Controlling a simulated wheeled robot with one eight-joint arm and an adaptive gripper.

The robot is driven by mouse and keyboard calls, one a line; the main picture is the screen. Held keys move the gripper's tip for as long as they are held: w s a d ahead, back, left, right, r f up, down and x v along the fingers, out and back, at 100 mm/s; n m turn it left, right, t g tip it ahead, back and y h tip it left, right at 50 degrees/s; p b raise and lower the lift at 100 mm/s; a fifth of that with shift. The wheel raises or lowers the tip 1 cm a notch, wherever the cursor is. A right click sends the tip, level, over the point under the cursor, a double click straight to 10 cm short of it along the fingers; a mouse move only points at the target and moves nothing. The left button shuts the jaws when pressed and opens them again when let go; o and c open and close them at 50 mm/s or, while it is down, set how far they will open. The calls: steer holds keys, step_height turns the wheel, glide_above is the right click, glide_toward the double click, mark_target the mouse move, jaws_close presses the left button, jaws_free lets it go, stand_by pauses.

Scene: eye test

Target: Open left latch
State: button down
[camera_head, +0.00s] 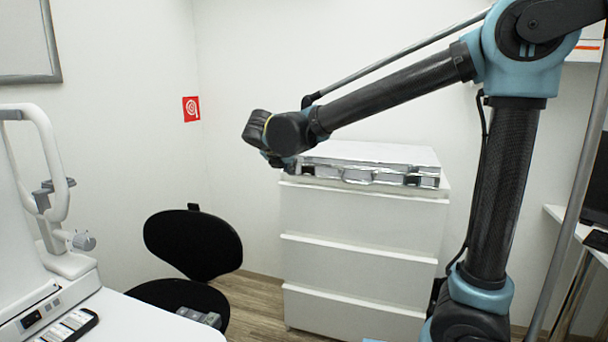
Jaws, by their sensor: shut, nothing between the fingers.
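A silver-white case (375,154) lies flat and shut on top of a white chest of drawers. Its front edge faces me, with metal fittings along it. The left latch (309,170) is near the left end of that edge, and a similar right latch (411,180) is near the right end. Both are too small to tell their exact state. My gripper (275,161) is a small dark shape below my wrist, at the left front corner of the case, just left of the left latch. It is shut and looks empty. My wrist hides much of it, and I cannot tell if it touches the case.
The white chest of drawers (355,265) stands against the wall. A black chair (192,245) is to its left. A white table (150,325) with a white device (35,255) fills the lower left. A desk edge is at the far right.

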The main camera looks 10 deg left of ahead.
glide_toward(303, 171)
steer(key=shift+w+d+f, duration=0.3)
steer(key=shift+w+f, duration=0.35)
steer(key=shift+f, duration=0.15)
steer(key=shift+w+d+f, duration=0.3)
steer(key=shift+w+f, duration=0.3)
steer(key=shift+f, duration=0.15)
steer(key=shift+w+d+f, duration=0.3)
steer(key=shift+w+f, duration=0.35)
steer(key=shift+f, duration=0.15)
